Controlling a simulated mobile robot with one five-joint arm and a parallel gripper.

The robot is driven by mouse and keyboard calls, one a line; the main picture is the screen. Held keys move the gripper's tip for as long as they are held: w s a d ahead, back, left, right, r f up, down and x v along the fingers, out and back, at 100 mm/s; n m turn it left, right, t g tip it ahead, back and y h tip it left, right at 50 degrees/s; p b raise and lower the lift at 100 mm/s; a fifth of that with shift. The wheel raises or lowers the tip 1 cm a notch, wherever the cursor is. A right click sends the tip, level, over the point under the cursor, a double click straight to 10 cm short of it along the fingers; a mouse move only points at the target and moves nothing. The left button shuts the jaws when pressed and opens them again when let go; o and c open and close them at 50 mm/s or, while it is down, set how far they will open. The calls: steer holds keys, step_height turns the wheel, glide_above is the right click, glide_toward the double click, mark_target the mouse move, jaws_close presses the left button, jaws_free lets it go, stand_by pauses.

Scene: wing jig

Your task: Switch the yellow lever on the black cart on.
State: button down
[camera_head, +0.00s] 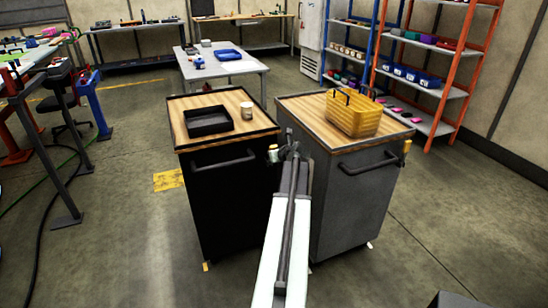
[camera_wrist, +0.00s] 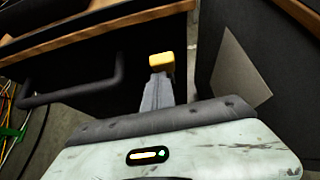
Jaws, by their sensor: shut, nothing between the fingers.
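The black cart (camera_head: 225,205) stands left of the grey cart, with a wooden top and a dark front handle. Its yellow lever (camera_head: 273,153) is at the top right of its front, and only a small part shows in the head view. In the wrist view the yellow lever (camera_wrist: 161,60) shows as a rounded yellow end just beyond my fingertips. My gripper (camera_head: 291,149) is shut and empty, close to the lever in the head view. In the wrist view my gripper (camera_wrist: 158,80) lies in line with the yellow end. I cannot tell whether they touch.
The grey cart (camera_head: 350,215) stands close on the right, with a yellow basket (camera_head: 352,113) on top and its own yellow lever (camera_head: 406,148). The gap between the carts is narrow. A black tray (camera_head: 208,121) and a small jar (camera_head: 247,111) sit on the black cart.

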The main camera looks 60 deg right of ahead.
steer(key=shift+w+d+r+p, duration=0.6)
steer(key=shift+w+d+r, duration=0.15)
steer(key=shift+d+r, duration=0.25)
steer(key=shift+w+d+r, duration=0.15)
steer(key=shift+w+d, duration=0.5)
steer(key=shift+w, duration=0.05)
steer(key=shift+w+d+r+p, duration=0.35)
steer(key=shift+w+r+p, duration=0.05)
steer(key=shift+w+r, duration=0.15)
steer(key=shift+d, duration=0.1)
steer(key=shift+s+a+f, duration=0.1)
steer(key=shift+s+a, duration=0.05)
steer(key=shift+a, duration=0.15)
steer(key=s+a, duration=0.3)
steer(key=shift+a+f+p, duration=0.1)
steer(key=shift+f+p, duration=0.2)
step_height(320, 180, up, 9)
steer(key=p, duration=1)
glide_above(273, 147)
steer(key=s+a, duration=0.3)
steer(key=s, duration=0.1)
steer(key=shift+w+r, duration=0.1)
steer(key=shift+r, duration=0.1)
